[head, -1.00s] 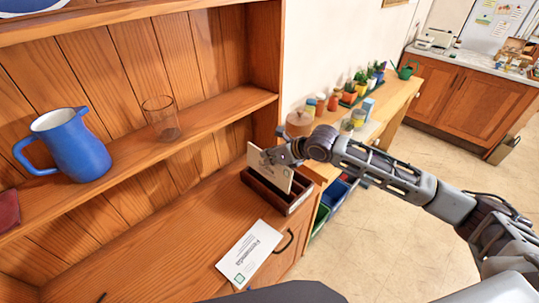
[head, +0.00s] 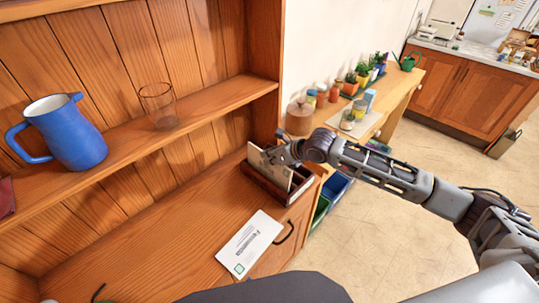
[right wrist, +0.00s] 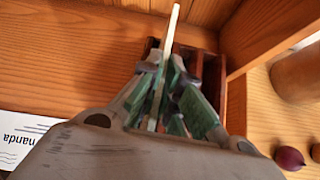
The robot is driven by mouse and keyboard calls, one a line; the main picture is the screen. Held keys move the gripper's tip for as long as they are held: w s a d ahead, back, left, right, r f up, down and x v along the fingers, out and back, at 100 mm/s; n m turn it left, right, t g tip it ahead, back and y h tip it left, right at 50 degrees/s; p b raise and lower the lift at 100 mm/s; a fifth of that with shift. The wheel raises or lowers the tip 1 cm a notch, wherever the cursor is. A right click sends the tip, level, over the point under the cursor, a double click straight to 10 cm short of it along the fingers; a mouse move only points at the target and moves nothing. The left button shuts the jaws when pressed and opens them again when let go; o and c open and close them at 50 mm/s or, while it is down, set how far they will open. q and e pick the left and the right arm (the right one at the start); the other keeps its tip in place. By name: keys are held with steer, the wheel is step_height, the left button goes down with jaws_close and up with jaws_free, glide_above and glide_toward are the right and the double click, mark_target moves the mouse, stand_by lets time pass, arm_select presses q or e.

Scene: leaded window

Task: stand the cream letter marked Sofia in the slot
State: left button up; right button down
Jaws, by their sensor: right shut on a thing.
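A cream letter (head: 258,159) is held upright, slightly tilted, at the dark brown wooden letter rack (head: 262,185) on the cabinet top. Its writing is not readable, and its lower edge seems to be within the rack; how deep I cannot tell. My right gripper (head: 283,154) is shut on the letter from the right side. In the right wrist view the letter (right wrist: 170,35) shows edge-on between the green-padded fingers (right wrist: 165,92), beside the rack's dividers (right wrist: 207,62). My left gripper is not in view.
A white letter marked Fernanda (head: 249,245) lies flat in front of the rack. A blue jug (head: 68,135) and a clear glass (head: 159,106) stand on the shelf above. A side table (head: 392,110) with jars and plants stands right.

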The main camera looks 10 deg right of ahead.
steer(key=shift+f+b, duration=0.4)
steer(key=shift+f, duration=0.95)
steer(key=c, duration=1.5)
jaws_free()
steer(key=shift+c, duration=0.2)
steer(key=v, duration=1.2)
steer(key=shift+a+f, duration=0.1)
